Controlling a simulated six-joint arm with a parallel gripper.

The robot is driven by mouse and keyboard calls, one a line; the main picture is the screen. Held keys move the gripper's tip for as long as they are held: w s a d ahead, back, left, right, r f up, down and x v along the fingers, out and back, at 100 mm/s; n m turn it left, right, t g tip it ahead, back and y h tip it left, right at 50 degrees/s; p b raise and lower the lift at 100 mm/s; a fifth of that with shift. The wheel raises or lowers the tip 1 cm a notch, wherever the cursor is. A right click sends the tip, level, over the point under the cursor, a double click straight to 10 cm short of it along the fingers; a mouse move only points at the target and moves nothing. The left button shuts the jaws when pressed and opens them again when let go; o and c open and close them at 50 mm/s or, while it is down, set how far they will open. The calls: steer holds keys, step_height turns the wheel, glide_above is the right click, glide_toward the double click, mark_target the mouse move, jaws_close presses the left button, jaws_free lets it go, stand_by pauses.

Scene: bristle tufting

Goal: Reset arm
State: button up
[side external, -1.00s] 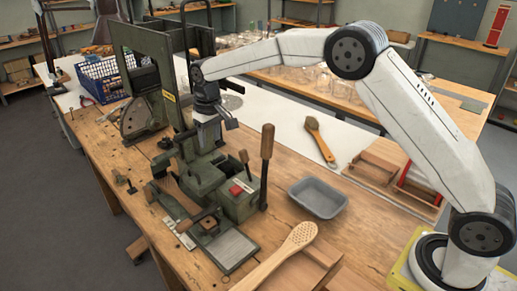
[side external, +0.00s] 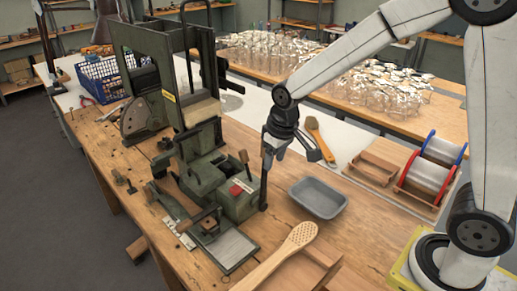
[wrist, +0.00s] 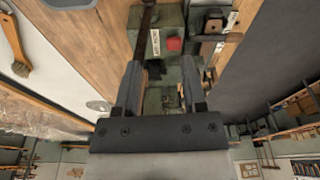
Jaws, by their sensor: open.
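My gripper (side external: 296,160) hangs in the air above the bench, just right of the green tufting machine (side external: 205,165) and above and behind the grey tray (side external: 318,197). Its jaws are open with nothing between them. In the wrist view the two fingers (wrist: 160,82) stand apart, with the machine's green box (wrist: 165,45) and red button (wrist: 174,44) showing beyond them. The dark lever (wrist: 147,22) is close to the left finger in that view. A wooden paddle with holes (side external: 299,237) lies at the bench front.
A finished-looking brush (side external: 319,139) lies on the white strip behind the gripper. Wire spools (side external: 430,170) in a wooden rack stand to the right. A blue crate (side external: 100,78) is at the left back. Glass jars (side external: 365,92) fill the rear bench.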

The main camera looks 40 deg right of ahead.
steer(key=s+d+f+m, duration=0.1)
steer(key=s+d+f, duration=0.1)
steer(key=s, duration=1)
steer(key=shift+s+f+t, duration=0.3)
steer(key=shift+f, duration=0.55)
